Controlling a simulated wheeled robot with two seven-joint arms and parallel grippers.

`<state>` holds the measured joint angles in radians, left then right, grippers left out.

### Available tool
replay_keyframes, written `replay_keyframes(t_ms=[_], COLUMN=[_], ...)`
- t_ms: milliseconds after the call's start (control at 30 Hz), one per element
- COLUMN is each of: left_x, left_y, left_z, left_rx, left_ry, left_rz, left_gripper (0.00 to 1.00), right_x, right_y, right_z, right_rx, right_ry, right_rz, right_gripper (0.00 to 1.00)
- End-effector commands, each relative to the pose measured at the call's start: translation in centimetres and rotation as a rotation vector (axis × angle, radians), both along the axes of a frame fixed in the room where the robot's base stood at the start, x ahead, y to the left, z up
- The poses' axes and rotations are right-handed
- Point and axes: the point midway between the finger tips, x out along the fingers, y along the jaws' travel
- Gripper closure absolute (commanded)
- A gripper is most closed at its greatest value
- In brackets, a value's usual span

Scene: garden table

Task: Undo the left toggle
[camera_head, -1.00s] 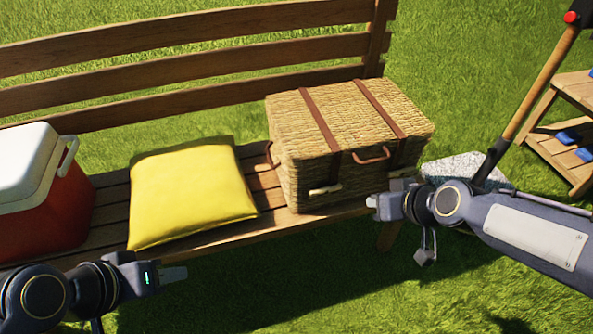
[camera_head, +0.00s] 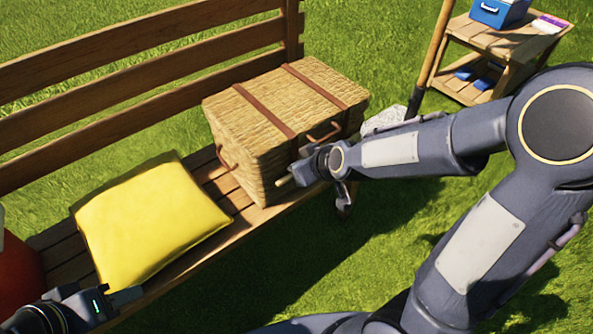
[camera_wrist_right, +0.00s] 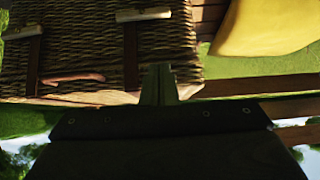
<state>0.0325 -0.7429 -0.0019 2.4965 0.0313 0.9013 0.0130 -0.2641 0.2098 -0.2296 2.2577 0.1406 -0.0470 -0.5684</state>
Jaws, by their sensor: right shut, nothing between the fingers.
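A wicker basket (camera_head: 262,140) with two brown leather straps and a front handle (camera_head: 323,132) stands on the bench. Its left toggle (camera_head: 285,181), a pale wooden peg, shows at the front beside my right gripper (camera_head: 300,173). In the right wrist view, the left toggle (camera_wrist_right: 143,14) lies crosswise on its strap, and the right toggle (camera_wrist_right: 18,32) is at the left edge. There my right gripper (camera_wrist_right: 160,85) is shut and empty, its fingertips apart from both toggles in the picture. In the head view the arm hides the right toggle. My left gripper (camera_head: 125,296) is low at the left, seen side-on, by the cushion.
A yellow cushion (camera_head: 150,220) lies on the slatted bench (camera_head: 230,190), left of the basket. Part of a red cooler (camera_head: 18,275) shows at the left edge. A wooden stand (camera_head: 500,45) with a blue box (camera_head: 498,12) is at the back right, beside a long-handled tool (camera_head: 433,55).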

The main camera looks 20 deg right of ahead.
Motion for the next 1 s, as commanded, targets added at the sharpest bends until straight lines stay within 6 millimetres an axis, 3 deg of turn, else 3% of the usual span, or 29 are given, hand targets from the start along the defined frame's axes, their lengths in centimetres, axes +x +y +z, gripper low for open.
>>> replay_keyframes(t_ms=[33,367,500,700,1000], left_x=[0.0,0.0,0.0,0.0,0.0], left_y=[0.0,0.0,0.0,0.0,0.0], left_z=[-1.1,-3.8,-5.1,-5.7,-5.7], left_rx=[0.000,0.000,0.000,0.000,0.000], left_ry=[0.000,0.000,0.000,0.000,0.000], left_rz=[0.000,0.000,0.000,0.000,0.000], left_gripper=[0.64,0.64,0.64,0.64,0.64], right_x=[0.6,5.3,5.4,5.4,5.4], right_y=[0.3,1.9,1.9,2.0,2.0], right_z=[-1.4,-6.2,-8.4,-9.7,-9.8], right_rx=[-0.001,0.000,0.002,0.003,0.002], right_ry=[0.004,0.003,0.004,0.001,0.001], right_rz=[0.001,0.001,-0.001,0.000,0.001], right_gripper=[1.00,1.00,1.00,1.00,1.00])
